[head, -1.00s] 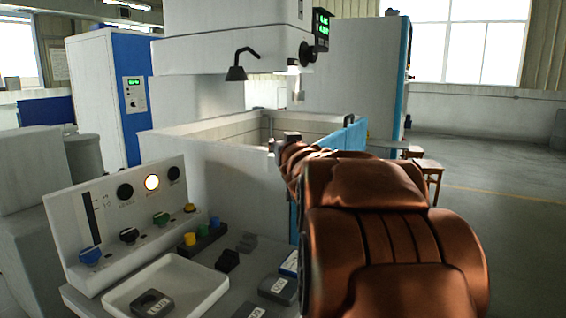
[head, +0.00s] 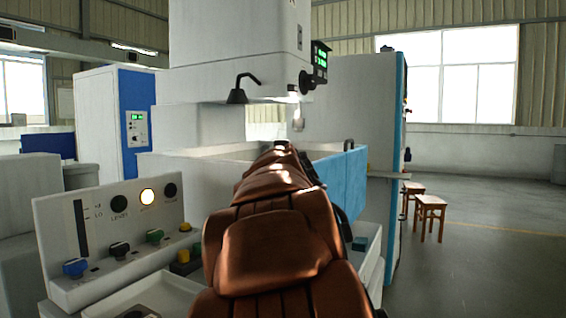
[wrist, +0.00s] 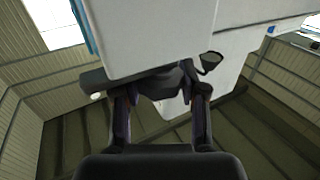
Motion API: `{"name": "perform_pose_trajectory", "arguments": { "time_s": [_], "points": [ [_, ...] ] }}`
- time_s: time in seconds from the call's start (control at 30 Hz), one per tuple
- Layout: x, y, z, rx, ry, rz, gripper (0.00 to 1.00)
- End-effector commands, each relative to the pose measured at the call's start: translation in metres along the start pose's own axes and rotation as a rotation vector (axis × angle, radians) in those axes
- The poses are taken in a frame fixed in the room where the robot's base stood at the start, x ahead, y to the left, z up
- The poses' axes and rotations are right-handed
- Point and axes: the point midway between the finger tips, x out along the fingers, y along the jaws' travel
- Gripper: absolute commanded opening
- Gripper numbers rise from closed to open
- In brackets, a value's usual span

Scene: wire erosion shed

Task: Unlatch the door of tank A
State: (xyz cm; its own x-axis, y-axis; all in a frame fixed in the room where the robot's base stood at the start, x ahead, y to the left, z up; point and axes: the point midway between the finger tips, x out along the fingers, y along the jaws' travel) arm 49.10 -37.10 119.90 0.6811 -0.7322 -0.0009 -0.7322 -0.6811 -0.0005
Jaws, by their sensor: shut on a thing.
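The tank (head: 190,170) is a white open-topped box under the machine head, with a blue door (head: 342,180) on its right side. No letter on it is legible. A dark hooked handle (head: 349,145) stands at the door's top edge. My gripper (wrist: 158,90) is shut on a dark part (wrist: 162,80) in the wrist view, close below a large white body. I cannot tell whether this part is the latch. In the head view my brown arm reaches to the tank's rim and hides the grip and part of the door.
A control panel (head: 108,225) with knobs and a lit lamp stands at lower left, with a white tray (head: 130,300) before it. The machine head (head: 235,50) hangs over the tank. Wooden stools (head: 430,204) stand at right. The floor beyond is clear.

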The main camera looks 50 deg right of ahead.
Motion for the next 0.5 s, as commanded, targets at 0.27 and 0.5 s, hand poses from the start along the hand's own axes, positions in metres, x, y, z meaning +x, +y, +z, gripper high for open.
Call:
{"name": "perform_pose_trajectory", "arguments": {
  "time_s": [0.27, 0.5],
  "points": [
    [-0.0005, -0.0009, -0.0032, -0.001, 0.006, -0.002, 0.07],
    [-0.0005, -0.0005, -0.0025, -0.001, 0.004, -0.001, 0.6]
  ]
}}
